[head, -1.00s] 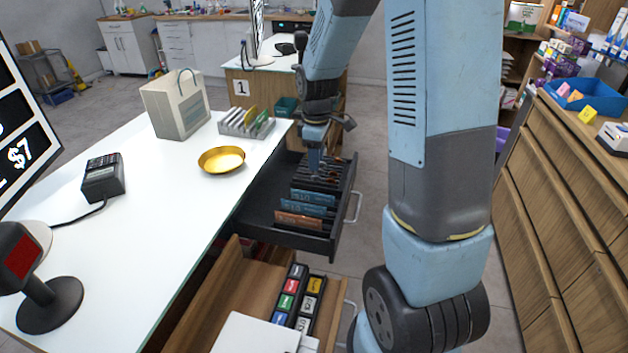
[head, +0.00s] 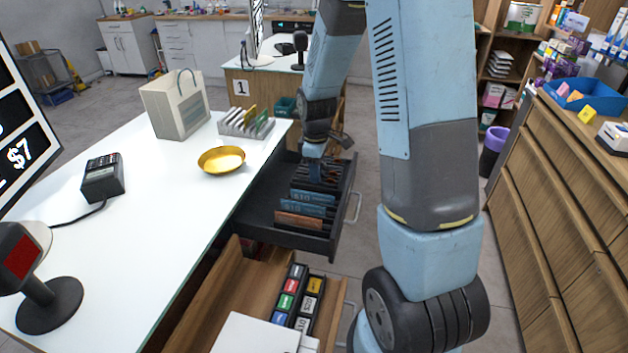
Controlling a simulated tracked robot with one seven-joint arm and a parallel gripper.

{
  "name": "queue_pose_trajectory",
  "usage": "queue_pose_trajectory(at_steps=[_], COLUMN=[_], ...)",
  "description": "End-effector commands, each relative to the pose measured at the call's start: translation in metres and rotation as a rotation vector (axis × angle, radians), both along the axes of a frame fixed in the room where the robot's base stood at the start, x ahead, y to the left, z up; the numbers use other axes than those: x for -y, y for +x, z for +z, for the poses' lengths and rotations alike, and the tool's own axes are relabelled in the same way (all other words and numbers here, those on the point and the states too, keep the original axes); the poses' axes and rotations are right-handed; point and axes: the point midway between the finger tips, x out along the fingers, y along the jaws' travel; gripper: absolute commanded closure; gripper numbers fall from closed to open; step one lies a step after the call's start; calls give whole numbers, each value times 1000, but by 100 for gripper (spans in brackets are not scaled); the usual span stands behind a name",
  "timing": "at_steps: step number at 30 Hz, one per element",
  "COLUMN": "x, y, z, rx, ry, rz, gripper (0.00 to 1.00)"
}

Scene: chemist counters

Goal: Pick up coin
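My gripper (head: 314,167) is at the back of the open black cash drawer (head: 262,206), low over its dark rear compartments (head: 318,175). Its fingertips are small and partly hidden, so I cannot tell whether they are open or shut. No coin can be made out; the rear compartments are too dark and small to show their contents. Blue banknotes (head: 311,197) and brown-orange banknotes (head: 299,220) stand in the front compartments of the drawer. A gold dish (head: 221,160) sits on the white counter to the left and looks empty.
A lower wooden drawer (head: 225,290) stands open with labelled boxes (head: 296,300). The counter (head: 160,215) holds a paper bag (head: 176,104), a card rack (head: 246,123), a card terminal (head: 102,178) and a scanner (head: 40,290). Wooden drawers (head: 560,190) stand at the right.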

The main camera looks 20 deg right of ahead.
Motion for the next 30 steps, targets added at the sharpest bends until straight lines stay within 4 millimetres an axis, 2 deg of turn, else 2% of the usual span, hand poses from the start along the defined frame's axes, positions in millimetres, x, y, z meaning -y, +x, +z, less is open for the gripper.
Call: queue_pose_trajectory(at_steps=[1,5,22,26,30], x=[0,0,-1,-1,0], y=[0,0,0,1,-3], z=[0,0,3,15,37], rx=[0,0,1,2,4], ry=[0,0,-1,0,0], rz=[0,0,1,1,1], gripper=[87,100,100,100,100])
